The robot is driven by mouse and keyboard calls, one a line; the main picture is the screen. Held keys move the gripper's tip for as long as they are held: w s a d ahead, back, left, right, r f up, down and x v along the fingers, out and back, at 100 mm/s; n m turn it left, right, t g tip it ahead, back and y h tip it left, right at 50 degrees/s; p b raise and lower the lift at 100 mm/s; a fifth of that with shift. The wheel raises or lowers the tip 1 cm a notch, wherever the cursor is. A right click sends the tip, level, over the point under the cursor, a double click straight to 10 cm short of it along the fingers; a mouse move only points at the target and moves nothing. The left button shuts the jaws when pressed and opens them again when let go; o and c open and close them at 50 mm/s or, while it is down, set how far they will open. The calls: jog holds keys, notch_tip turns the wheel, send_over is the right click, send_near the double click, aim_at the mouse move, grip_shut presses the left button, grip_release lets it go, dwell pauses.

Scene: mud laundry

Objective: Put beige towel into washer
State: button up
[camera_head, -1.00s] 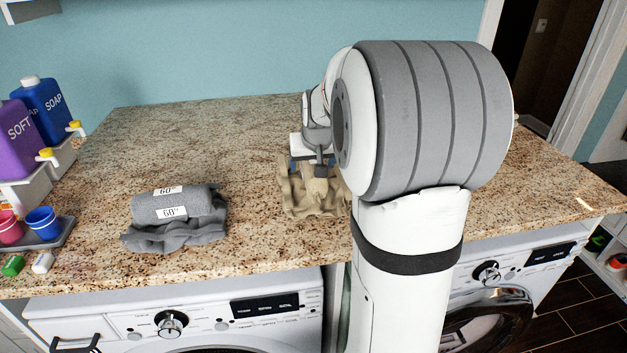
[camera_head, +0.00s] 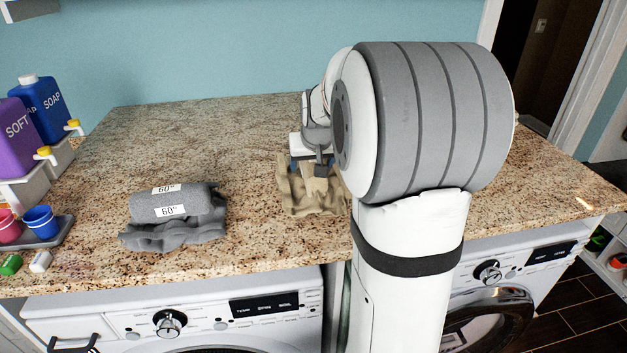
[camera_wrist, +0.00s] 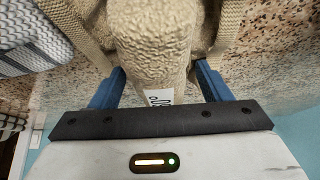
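The beige towel (camera_head: 318,203) lies on the granite counter behind my arm, which hides its right part. In the wrist view the beige rolled part (camera_wrist: 152,45) with a white label lies between the two blue fingers, over spread beige folds. My gripper (camera_wrist: 160,68) is open with one finger on each side of the roll; whether the fingers touch it is unclear. My gripper also shows at the towel in the head view (camera_head: 308,168). A white front-loading machine (camera_head: 130,322) stands below the counter at left, another (camera_head: 515,265) at right. Their doors show only partly.
A grey towel (camera_head: 180,238) with a rolled part lies left on the counter (camera_head: 240,135). Soap bottles (camera_head: 42,105) and cups (camera_head: 40,219) stand at the left edge. In the wrist view a striped grey-white cloth-like thing (camera_wrist: 30,40) lies beside the beige towel.

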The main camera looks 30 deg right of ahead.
jog(key=c, duration=1.5)
grip_shut()
jog(key=shift+r, duration=0.15)
